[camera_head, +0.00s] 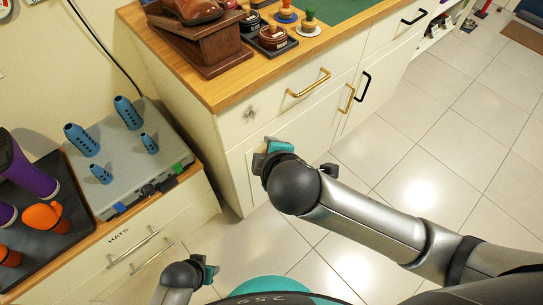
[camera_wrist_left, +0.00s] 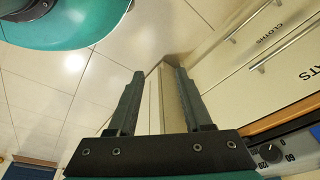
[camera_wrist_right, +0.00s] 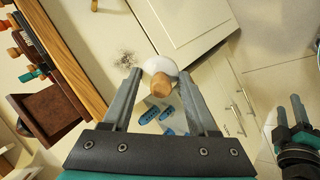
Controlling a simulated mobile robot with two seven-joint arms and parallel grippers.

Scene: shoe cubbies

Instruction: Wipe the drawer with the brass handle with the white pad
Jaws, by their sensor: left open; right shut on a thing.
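The drawer with the brass handle (camera_head: 308,83) is shut, in the pale cabinet below the wooden counter. A dark smudge (camera_head: 250,113) marks its front left of the handle; it also shows in the right wrist view (camera_wrist_right: 125,60). My right gripper (camera_head: 268,150) is below and just right of the smudge, close to the cabinet front. It is shut on the wooden knob of the round white pad (camera_wrist_right: 158,66), which the head view hides. Whether the pad touches the cabinet I cannot tell. My left gripper (camera_head: 210,270) is low, open and empty, also in its wrist view (camera_wrist_left: 158,75).
A brown shoe stand (camera_head: 200,45) and several small tins and stamps stand on the counter. A grey box (camera_head: 130,145) with blue cylinders sits on the lower HATS cabinet (camera_head: 140,250) at left. A black-handled drawer (camera_head: 405,25) is at right. The tiled floor is clear.

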